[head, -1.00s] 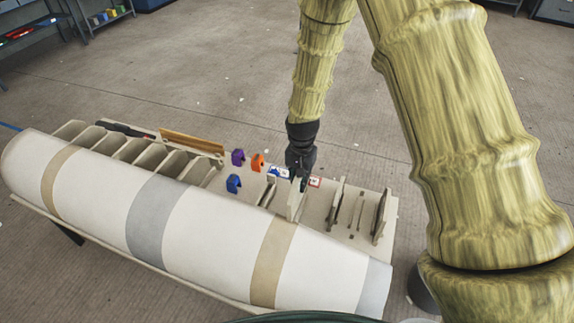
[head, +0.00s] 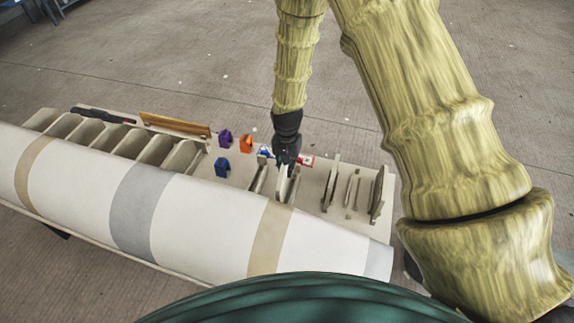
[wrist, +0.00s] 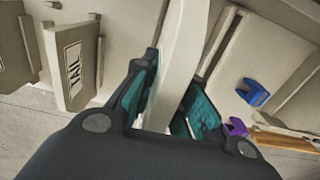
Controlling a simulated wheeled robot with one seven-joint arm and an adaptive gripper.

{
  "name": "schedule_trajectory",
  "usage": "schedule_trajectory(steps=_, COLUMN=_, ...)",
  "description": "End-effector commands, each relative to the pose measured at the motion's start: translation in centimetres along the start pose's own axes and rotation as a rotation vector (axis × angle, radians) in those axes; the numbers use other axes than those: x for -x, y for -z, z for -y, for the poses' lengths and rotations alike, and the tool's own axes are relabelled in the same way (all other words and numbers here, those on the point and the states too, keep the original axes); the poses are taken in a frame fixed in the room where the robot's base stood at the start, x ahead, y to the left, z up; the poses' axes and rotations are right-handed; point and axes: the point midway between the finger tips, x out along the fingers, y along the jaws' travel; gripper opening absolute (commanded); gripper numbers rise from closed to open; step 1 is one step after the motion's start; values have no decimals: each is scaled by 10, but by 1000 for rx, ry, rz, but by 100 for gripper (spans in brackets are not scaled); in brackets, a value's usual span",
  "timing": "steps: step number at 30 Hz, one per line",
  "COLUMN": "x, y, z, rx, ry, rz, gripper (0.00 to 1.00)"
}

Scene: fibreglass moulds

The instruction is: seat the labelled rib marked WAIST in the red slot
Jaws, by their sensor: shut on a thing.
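My gripper (head: 286,166) is over the board behind the long white mould. It is shut on a flat cream rib (wrist: 178,70), whose upright face stands between the teal finger pads in the wrist view. No label shows on this rib, so I cannot read whether it says WAIST. In the head view the held rib (head: 282,184) is close to the board; I cannot tell whether it touches. A red-and-white card (head: 307,160) lies just right of my gripper. The red slot itself cannot be made out, partly hidden by gripper and rib.
A rib labelled TAIL (wrist: 74,62) stands beside the gripper. More upright ribs (head: 331,184) stand to the right. Blue (head: 222,167), purple (head: 226,139) and orange (head: 246,143) clips lie left. The white mould (head: 190,225) runs along the near side.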

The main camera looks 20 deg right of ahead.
Motion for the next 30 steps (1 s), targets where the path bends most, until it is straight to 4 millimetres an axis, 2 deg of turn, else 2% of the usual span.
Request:
schedule_trajectory(steps=3, x=0, y=-1, z=-1, rx=-1, ry=0, rz=0, gripper=0)
schedule_trajectory(steps=24, x=-50, y=-1, z=-1, rx=-2, ry=0, rz=0, gripper=0)
schedule_trajectory(steps=30, x=-57, y=0, z=-1, rx=-1, ry=1, rz=-1, gripper=0)
